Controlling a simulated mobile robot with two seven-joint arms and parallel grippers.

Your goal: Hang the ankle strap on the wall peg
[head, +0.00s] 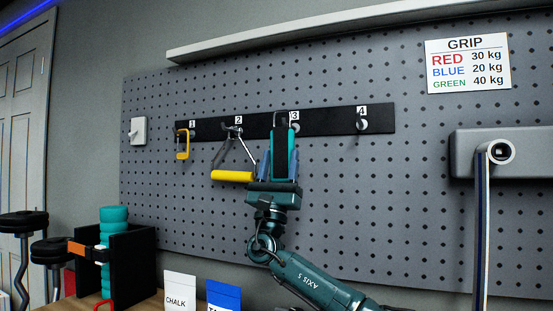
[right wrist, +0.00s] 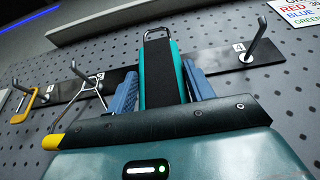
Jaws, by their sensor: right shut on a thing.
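The ankle strap (head: 281,150) is a teal and black band with a metal ring at its top end. It stands upright between the blue fingers of my right gripper (head: 278,160), which is shut on it. In the right wrist view the strap (right wrist: 158,75) rises from the gripper with its ring (right wrist: 157,34) uppermost. The ring is in front of the black peg rail (head: 340,121), just left of the peg under label 3 (head: 296,128). The strap hides part of that spot, and I cannot tell whether the ring is around the peg. My left gripper is out of view.
A yellow clip (head: 182,153) hangs at peg 1 and a yellow-handled grip (head: 232,176) at peg 2, close left of my gripper. Peg 4 (head: 360,125) is bare. A shelf (head: 300,37) runs above. A grey bracket (head: 468,153) juts out at right.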

